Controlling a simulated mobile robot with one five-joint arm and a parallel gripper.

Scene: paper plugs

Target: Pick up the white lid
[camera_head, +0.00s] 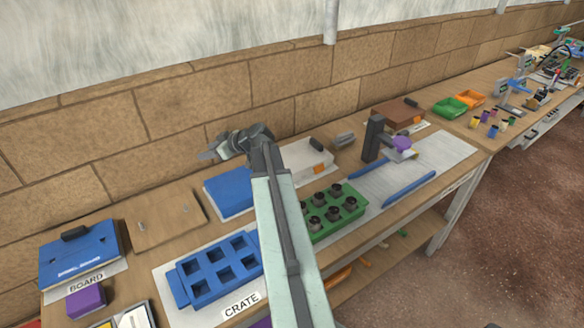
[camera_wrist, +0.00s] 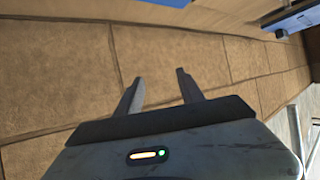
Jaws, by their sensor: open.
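The white lid (camera_head: 313,157), a flat pale block with a dark handle on top and an orange tag at its front, lies at the back of the bench in the head view. My arm hides part of its left side. My gripper (camera_head: 207,154) is up and to the left of it, near the brick wall and apart from the lid. In the wrist view my gripper (camera_wrist: 158,86) is open, with nothing between its fingers and brick behind them. I do not see the white lid in the wrist view.
A blue block (camera_head: 228,192) and a wooden board (camera_head: 165,216) lie left of the lid. A blue crate (camera_head: 190,292) and a green tray (camera_head: 325,229) with several dark plugs stand in front. A dark upright stand (camera_head: 373,138) is to the right. The brick wall (camera_head: 100,126) runs close behind.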

